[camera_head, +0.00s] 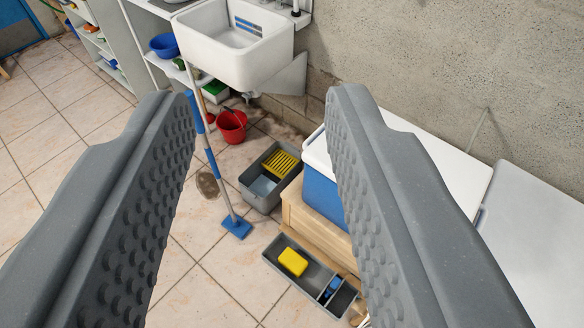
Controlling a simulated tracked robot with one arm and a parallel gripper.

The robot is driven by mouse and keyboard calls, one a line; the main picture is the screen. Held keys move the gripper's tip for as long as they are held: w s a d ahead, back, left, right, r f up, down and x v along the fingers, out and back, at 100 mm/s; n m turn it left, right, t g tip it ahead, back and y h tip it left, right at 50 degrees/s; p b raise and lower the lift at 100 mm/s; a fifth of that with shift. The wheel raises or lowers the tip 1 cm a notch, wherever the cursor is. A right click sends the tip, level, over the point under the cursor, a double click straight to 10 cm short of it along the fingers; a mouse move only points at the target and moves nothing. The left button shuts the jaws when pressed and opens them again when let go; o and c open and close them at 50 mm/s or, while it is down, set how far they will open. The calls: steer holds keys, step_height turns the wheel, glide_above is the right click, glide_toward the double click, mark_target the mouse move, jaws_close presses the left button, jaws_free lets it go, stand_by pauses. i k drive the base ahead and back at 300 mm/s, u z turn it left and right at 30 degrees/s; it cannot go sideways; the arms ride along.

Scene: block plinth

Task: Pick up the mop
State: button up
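The mop stands tilted on the tiled floor in front of the sink. The handle's upper end is near the sink's front edge. My gripper (268,105) is wide open and empty, with its two grey fingers on either side of the view. The mop shows in the gap between the fingers, farther off and nearer the left finger. I see no contact between them.
A white sink (232,62) hangs on the wall behind the mop. A red bucket (232,127), a grey bucket with a yellow wringer (282,163) and a blue-and-white cooler (321,190) stand nearby. A grey tray (318,270) holds a yellow sponge (293,262). Floor at left is clear.

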mark_target(240, 228)
steer(key=u, duration=0.1)
steer(key=k, duration=1.1)
steer(key=u, duration=0.85)
steer(key=i, duration=2.05)
steer(key=z, duration=0.15)
